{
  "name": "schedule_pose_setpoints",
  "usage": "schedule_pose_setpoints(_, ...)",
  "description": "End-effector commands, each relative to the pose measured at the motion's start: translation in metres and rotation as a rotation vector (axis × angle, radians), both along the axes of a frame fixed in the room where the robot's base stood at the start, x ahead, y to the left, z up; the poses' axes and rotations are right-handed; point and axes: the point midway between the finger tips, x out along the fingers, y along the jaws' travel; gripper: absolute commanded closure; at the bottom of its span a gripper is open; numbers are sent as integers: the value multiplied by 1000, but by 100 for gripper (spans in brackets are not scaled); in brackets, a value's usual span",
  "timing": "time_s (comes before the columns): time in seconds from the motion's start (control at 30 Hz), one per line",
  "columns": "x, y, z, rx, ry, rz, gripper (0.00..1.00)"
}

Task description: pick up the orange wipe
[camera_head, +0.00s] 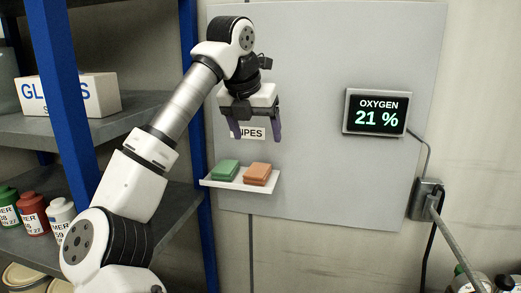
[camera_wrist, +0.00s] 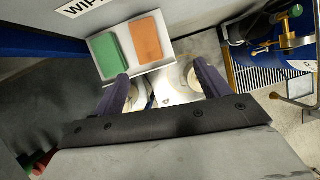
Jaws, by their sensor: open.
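The orange wipe (camera_head: 257,174) is a folded stack lying at the right side of a small white wall tray (camera_head: 240,185). It also shows in the wrist view (camera_wrist: 146,40), right of the green wipe (camera_wrist: 106,55). My gripper (camera_head: 255,138) is above the tray in the head view, fingers pointing down, apart from the wipes. In the wrist view its two fingers (camera_wrist: 162,83) are spread with nothing between them, and the tray lies beyond the fingertips. The green wipe also shows in the head view (camera_head: 225,170).
A label reading WIPES (camera_head: 250,133) is on the grey panel (camera_head: 310,190) behind my gripper. An oxygen display (camera_head: 377,112) reads 21 %, with a socket box (camera_head: 424,199) below. A blue shelf post (camera_head: 188,60) and shelves with a box (camera_head: 70,93) and bottles are at left.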

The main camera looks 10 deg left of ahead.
Motion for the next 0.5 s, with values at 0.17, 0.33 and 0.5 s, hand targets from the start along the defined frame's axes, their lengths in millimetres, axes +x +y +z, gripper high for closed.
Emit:
schedule_pose_setpoints(0.17,1,18,-7,54,45,66,25)
schedule_pose_setpoints(0.33,14,16,-38,51,44,63,25)
schedule_pose_setpoints(0.5,25,15,-64,51,42,61,25)
